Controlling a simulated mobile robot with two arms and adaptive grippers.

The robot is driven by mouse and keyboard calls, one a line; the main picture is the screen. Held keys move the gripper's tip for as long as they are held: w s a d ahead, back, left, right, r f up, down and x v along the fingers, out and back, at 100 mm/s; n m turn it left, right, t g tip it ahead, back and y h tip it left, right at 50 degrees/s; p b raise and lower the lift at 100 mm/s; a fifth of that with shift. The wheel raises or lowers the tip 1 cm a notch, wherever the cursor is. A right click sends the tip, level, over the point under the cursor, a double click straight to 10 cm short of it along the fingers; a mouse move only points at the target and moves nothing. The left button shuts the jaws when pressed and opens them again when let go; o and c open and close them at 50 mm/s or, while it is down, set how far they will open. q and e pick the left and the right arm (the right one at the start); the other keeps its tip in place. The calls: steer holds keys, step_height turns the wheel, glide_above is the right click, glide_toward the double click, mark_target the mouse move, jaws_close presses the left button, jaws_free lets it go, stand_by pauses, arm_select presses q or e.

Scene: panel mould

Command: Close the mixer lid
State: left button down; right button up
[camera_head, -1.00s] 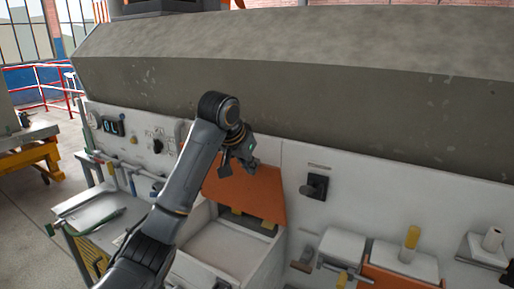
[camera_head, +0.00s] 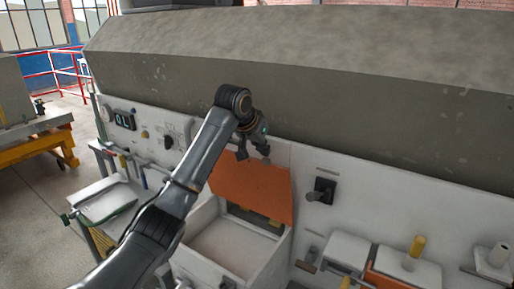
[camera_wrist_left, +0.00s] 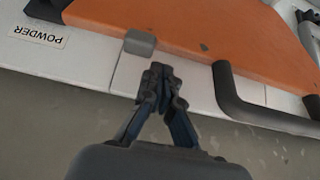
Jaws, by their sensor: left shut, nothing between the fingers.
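The mixer lid (camera_head: 250,188) is an orange panel that stands open, raised at the back of a white bin (camera_head: 226,250) with a pale interior. It also fills the top of the left wrist view (camera_wrist_left: 190,28), with a dark bar handle (camera_wrist_left: 262,115) near its edge. My left gripper (camera_head: 254,154) is at the lid's upper edge in the head view. In the left wrist view its fingertips (camera_wrist_left: 160,78) are together and empty, just off the lid's edge; I cannot tell whether they touch anything. My right gripper is not in view.
A long grey concrete-like mass (camera_head: 300,85) overhangs the white panel. A black lever (camera_head: 322,190) is right of the lid. White boxes (camera_head: 408,262) stand at lower right. A side table (camera_head: 105,203) is at left. A POWDER label (camera_wrist_left: 42,37) is beside the lid.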

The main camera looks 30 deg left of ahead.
arm_select(q)
steer(key=s, duration=0.2)
steer(key=s+p, duration=0.1)
steer(key=shift+s+a+f, duration=0.25)
steer(key=shift+f, duration=0.1)
steer(key=shift+w, duration=0.1)
steer(key=shift+f, duration=0.1)
